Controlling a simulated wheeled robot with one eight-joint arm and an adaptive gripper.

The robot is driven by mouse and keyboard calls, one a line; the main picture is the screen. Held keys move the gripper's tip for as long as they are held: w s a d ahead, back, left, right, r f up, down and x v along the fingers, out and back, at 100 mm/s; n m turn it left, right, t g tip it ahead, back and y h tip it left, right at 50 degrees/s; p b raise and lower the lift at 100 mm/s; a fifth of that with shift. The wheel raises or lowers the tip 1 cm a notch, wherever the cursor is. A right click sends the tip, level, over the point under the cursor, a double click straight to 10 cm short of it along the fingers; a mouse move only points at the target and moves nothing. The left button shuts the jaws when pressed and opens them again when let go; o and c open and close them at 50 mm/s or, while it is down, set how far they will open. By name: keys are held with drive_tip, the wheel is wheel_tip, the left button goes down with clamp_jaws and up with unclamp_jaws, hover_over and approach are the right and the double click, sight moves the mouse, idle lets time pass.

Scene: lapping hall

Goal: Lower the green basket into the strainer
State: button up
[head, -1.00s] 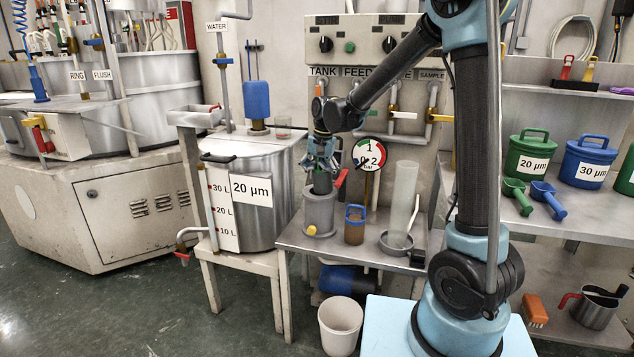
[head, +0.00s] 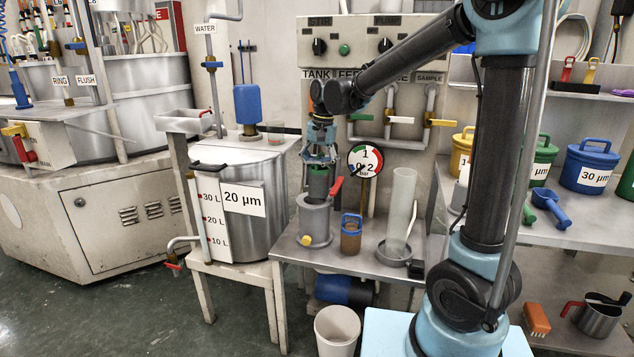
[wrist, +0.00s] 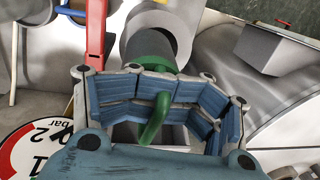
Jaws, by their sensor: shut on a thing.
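The green basket (head: 318,184) hangs upright from my gripper (head: 320,150), directly over the grey strainer (head: 314,222) on the small metal table. My gripper is shut on the basket's handle. In the wrist view the green handle (wrist: 155,122) rises between the blue finger pads of my gripper (wrist: 155,110), with the green rim (wrist: 150,50) beyond. The basket's lower end meets the strainer's top in the head view; I cannot tell whether it is inside. The strainer has a yellow knob and a red lever beside it.
A pressure gauge (head: 365,160) stands close to the right of the strainer. A small blue-handled brown container (head: 351,235) and a clear cylinder (head: 401,210) share the table (head: 340,262). A steel 20 µm tank (head: 240,240) stands at the left.

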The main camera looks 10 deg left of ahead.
sight(322, 169)
drive_tip(key=shift+s+d+r, duration=0.1)
drive_tip(key=shift+r, duration=0.7)
drive_tip(key=shift+s+d+r, duration=0.1)
drive_tip(key=shift+r, duration=0.65)
drive_tip(key=o, duration=1.8)
drive_tip(key=shift+c, duration=0.2)
wheel_tip(322, 169, up, 12)
drive_tip(key=d, duration=0.1)
drive_tip(key=shift+d, duration=0.25)
drive_tip(key=shift+f, duration=0.1)
